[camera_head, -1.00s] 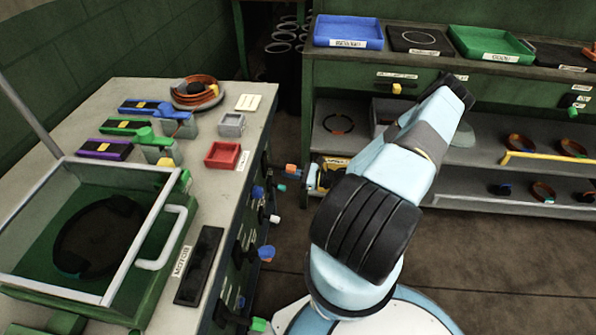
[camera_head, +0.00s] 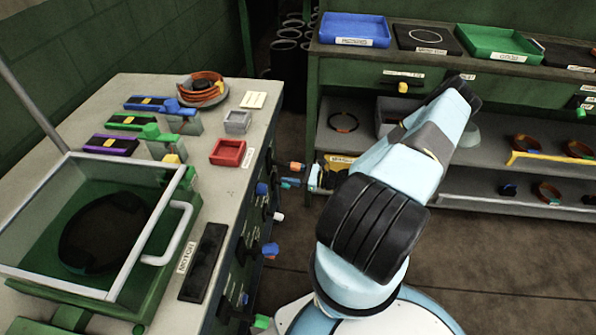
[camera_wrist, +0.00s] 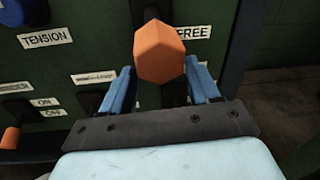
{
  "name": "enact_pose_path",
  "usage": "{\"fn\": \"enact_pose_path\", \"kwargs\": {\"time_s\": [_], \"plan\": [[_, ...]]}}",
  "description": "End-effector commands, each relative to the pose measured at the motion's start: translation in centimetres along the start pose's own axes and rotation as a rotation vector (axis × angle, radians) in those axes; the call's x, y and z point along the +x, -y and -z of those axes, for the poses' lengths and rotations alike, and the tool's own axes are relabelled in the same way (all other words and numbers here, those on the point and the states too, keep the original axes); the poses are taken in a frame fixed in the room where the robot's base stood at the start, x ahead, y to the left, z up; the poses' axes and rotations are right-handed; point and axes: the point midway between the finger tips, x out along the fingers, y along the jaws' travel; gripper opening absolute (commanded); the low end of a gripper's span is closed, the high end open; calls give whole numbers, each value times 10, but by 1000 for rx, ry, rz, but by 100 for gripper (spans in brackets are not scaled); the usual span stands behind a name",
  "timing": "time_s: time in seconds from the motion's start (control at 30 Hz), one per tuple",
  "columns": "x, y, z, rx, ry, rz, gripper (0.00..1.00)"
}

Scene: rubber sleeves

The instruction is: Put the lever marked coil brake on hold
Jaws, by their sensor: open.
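In the wrist view an orange faceted knob (camera_wrist: 160,52) on a dark lever sticks out of a green panel. A label ending in FREE (camera_wrist: 194,33) is partly hidden behind it. My gripper (camera_wrist: 161,88) is open, with one blue finger on each side below the knob. The knob appears between or just ahead of the fingers; I cannot tell whether they touch it. No coil brake or hold marking can be read.
In the wrist view, a blue knob (camera_wrist: 22,12) sits above a TENSION label (camera_wrist: 45,38), and an orange-tipped lever (camera_wrist: 10,138) stands by ON and OFF labels. In the head view, several knobs stick out from the left bench's side (camera_head: 232,290). A shelf unit (camera_head: 480,180) stands behind.

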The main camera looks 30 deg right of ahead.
Motion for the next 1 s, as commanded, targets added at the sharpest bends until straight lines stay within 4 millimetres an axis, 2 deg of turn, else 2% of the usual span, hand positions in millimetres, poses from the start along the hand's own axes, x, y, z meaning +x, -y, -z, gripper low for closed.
{"fn": "enact_pose_path", "kwargs": {"time_s": [0.6,0.8,1.0], "plan": [[-111,1,1,0,-3,8,61],[-132,1,2,0,-3,9,61],[-137,1,1,1,-2,10,61]]}}
